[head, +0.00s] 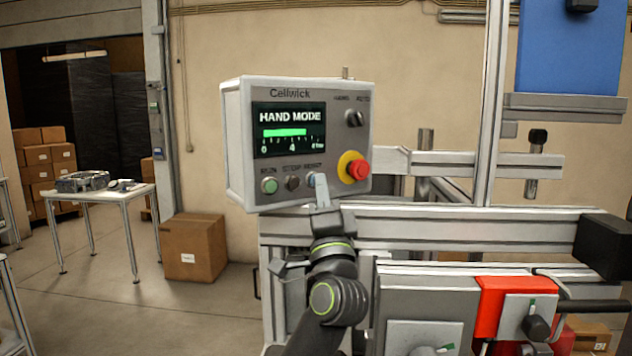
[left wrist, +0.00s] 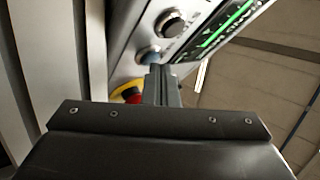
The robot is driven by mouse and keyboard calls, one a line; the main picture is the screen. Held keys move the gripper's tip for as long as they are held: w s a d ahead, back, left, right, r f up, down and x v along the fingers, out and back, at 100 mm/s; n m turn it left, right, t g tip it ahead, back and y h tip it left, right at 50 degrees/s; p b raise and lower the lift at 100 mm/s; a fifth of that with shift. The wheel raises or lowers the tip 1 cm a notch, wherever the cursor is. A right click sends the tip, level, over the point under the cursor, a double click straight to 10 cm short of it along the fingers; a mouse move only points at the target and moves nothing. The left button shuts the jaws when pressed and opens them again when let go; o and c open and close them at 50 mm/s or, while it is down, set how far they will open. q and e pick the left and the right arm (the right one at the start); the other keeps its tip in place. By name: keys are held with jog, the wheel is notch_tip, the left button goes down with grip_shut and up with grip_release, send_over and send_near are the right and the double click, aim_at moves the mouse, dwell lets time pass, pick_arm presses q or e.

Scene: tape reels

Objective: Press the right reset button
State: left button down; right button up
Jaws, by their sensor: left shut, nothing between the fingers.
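A grey Cellwick control box (head: 238,150) stands at the middle, with a lit "HAND MODE" screen (head: 288,130). My right gripper is not in view.
A red emergency stop (head: 358,170) on a yellow ring sits just right of the RESET button. A dark selector knob (head: 354,118) is above it. Metal rails (head: 450,228) and a red bracket (head: 497,305) lie below and to the right. Open floor is at the left.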

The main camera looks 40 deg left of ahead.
pick_arm(q)
jog(key=shift+s+d, duration=0.2)
jog(key=shift+d, duration=0.35)
jog(key=shift+f, duration=0.1)
jog(key=shift+s+d+b, duration=0.2)
jog(key=shift+s+d, duration=0.1)
jog(key=shift+d, duration=0.5)
jog(key=shift+s+d+b, duration=0.15)
jog(key=shift+s+d, duration=0.1)
jog(key=shift+d, duration=0.5)
jog(key=shift+s+d+b, duration=0.2)
jog(key=shift+s+d, duration=0.1)
jog(key=shift+d, duration=0.5)
